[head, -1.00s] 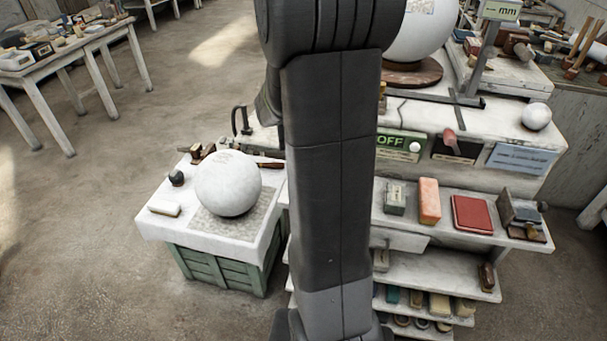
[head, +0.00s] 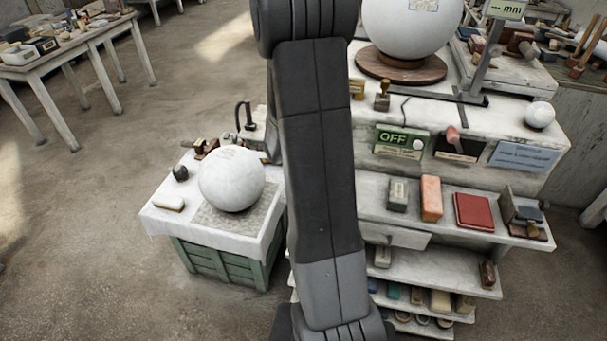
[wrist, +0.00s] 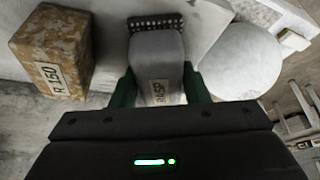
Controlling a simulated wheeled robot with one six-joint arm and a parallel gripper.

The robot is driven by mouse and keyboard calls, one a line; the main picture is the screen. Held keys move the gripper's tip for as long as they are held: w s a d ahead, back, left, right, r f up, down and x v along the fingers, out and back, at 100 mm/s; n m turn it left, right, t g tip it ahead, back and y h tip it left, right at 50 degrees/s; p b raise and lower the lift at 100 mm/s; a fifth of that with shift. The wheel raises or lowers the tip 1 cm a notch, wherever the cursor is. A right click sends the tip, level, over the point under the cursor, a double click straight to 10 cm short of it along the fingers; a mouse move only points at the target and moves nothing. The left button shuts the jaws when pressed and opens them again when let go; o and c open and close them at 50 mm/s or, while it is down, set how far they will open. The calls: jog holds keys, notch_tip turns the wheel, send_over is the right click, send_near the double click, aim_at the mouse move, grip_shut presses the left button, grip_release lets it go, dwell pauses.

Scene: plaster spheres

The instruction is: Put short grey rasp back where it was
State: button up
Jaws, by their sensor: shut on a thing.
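The short grey rasp (wrist: 157,56) shows in the wrist view, a grey block with a label and a dark, hole-studded strip at its far end. My gripper (wrist: 158,88) is shut on it, one green finger on each side. In the head view my arm covers the middle, and neither my gripper nor the rasp can be made out there. In the wrist view the rasp lies over a pale surface, with a white plaster sphere (wrist: 238,62) to its right. I cannot tell whether the rasp touches the surface.
A mottled brown block (wrist: 55,50) marked R 150 is left of the rasp. A green crate (head: 215,262) with a cloth bears a plaster sphere (head: 231,179). The shelf unit (head: 440,225) at right holds boxes and a red book (head: 473,211). Open floor lies left.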

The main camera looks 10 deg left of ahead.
jog(key=o, duration=1)
jog(key=shift+f, duration=0.1)
jog(key=shift+b+v, duration=0.65)
jog(key=shift+v, duration=5.45)
